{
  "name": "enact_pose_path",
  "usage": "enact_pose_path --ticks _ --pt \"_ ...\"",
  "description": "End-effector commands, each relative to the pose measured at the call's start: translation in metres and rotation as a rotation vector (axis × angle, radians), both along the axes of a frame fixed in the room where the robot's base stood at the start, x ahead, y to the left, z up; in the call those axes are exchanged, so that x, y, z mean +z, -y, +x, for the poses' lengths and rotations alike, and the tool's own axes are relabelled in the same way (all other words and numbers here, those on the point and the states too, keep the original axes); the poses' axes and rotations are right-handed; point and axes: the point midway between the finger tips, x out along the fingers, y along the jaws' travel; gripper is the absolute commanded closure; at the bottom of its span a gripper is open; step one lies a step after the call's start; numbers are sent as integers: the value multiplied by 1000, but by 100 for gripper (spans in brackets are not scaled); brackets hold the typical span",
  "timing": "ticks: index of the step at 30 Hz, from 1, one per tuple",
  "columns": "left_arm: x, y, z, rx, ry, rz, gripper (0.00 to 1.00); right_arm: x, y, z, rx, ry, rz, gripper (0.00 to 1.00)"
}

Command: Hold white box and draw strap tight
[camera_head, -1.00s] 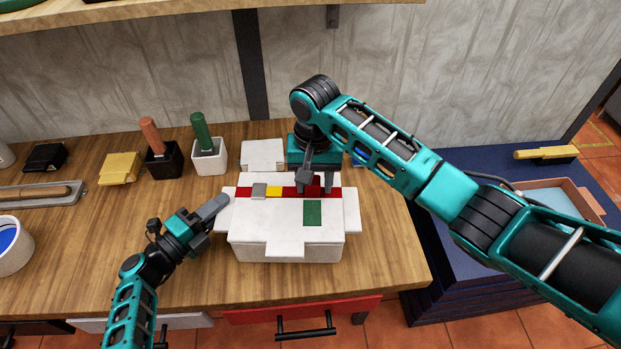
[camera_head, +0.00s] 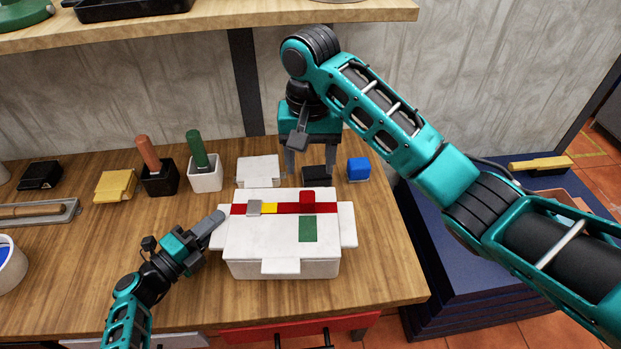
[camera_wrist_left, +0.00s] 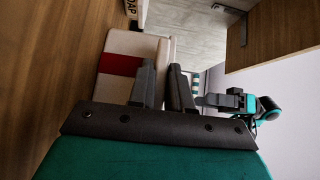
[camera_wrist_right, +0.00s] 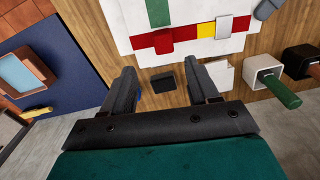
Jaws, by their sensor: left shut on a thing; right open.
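The white box (camera_head: 285,262) stands on the wooden table. A red strap (camera_head: 284,209) runs across its top through a grey buckle (camera_head: 254,207), with a yellow mark (camera_head: 269,208) beside the buckle. A raised red tab (camera_head: 307,198) sits on the strap right of centre, above a green patch (camera_head: 307,229). My left gripper (camera_head: 217,219) is shut on the box's left edge; the left wrist view shows its fingers (camera_wrist_left: 164,85) against the white side. My right gripper (camera_head: 310,170) is open and empty behind the box, apart from the strap, over a black block (camera_wrist_right: 163,82).
A white block (camera_head: 258,170) and a blue cube (camera_head: 358,168) stand behind the box. Brushes with green (camera_head: 196,148) and orange (camera_head: 147,152) handles stand in holders to the left. A shelf (camera_head: 225,18) hangs above. The table front is clear.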

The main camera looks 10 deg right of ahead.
Motion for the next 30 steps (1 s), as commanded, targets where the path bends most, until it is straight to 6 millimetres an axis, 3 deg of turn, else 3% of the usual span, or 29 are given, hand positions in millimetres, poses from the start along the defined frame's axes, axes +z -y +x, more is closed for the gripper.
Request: enact_pose_path --ticks 6,19,20,28,30 --pt "-6 -1 -3 2 -13 7 100 16 1 1 0 3 -3 40" --pt "-6 -1 -3 1 -12 6 100 18 1 0 -1 0 -3 40" --pt "-6 -1 -3 1 -12 6 79 18 1 0 -1 0 -3 40" --pt "-3 0 -1 1 -6 3 53 18 1 0 -1 0 -3 40" --pt "-2 0 -1 0 -4 3 52 18 1 0 -1 0 -3 40"
